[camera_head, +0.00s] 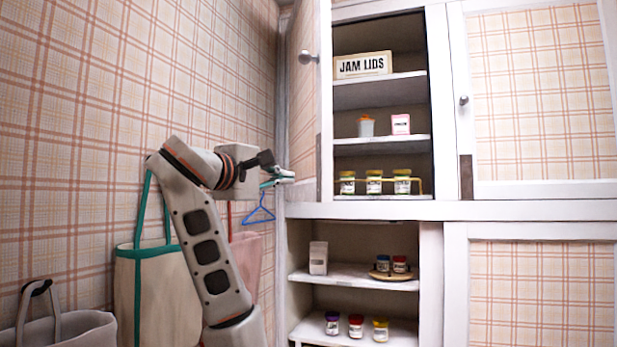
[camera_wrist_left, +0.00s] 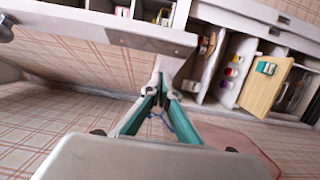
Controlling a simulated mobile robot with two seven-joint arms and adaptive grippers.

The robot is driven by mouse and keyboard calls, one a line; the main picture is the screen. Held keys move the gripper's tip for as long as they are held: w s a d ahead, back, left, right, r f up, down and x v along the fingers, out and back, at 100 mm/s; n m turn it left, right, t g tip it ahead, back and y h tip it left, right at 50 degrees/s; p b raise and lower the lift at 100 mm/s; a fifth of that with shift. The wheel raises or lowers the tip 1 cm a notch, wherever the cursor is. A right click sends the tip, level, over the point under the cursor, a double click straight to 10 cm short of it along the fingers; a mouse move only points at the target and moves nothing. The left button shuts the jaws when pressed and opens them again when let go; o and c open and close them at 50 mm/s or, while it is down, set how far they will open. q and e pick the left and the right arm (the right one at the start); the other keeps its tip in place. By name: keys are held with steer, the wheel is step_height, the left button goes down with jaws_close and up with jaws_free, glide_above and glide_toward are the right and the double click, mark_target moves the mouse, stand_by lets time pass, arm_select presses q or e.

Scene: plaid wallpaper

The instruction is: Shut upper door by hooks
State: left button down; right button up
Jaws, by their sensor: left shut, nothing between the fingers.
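The upper door (camera_head: 304,110) of the cupboard stands open, swung out toward the left wall, with a round knob (camera_head: 310,57) on it. Its plaid panel and white frame (camera_wrist_left: 90,22) cross the top of the left wrist view. My left gripper (camera_head: 285,177) is shut and empty, just left of the door's lower part. In the wrist view its fingertips (camera_wrist_left: 158,82) point toward the door's lower edge; I cannot tell whether they touch. A blue hanger (camera_head: 259,214) hangs on the wall side, just below the gripper. My right gripper is out of view.
The open upper compartment holds a JAM LIDS sign (camera_head: 363,65) and several jars (camera_head: 374,182). The right upper door (camera_head: 540,90) is shut. Open lower shelves (camera_head: 355,277) hold small jars. A cream bag with green trim (camera_head: 150,290) and a grey bag (camera_head: 65,330) are along the left wall.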

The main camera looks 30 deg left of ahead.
mark_target(318, 179)
arm_select(q)
steer(key=w+d, duration=0.1)
steer(key=w, duration=0.1)
steer(key=w+p, duration=0.1)
steer(key=w+d, duration=0.1)
steer(key=w, duration=0.1)
steer(key=shift+w+d, duration=0.3)
steer(key=shift+d, duration=0.05)
steer(key=shift+w, duration=0.1)
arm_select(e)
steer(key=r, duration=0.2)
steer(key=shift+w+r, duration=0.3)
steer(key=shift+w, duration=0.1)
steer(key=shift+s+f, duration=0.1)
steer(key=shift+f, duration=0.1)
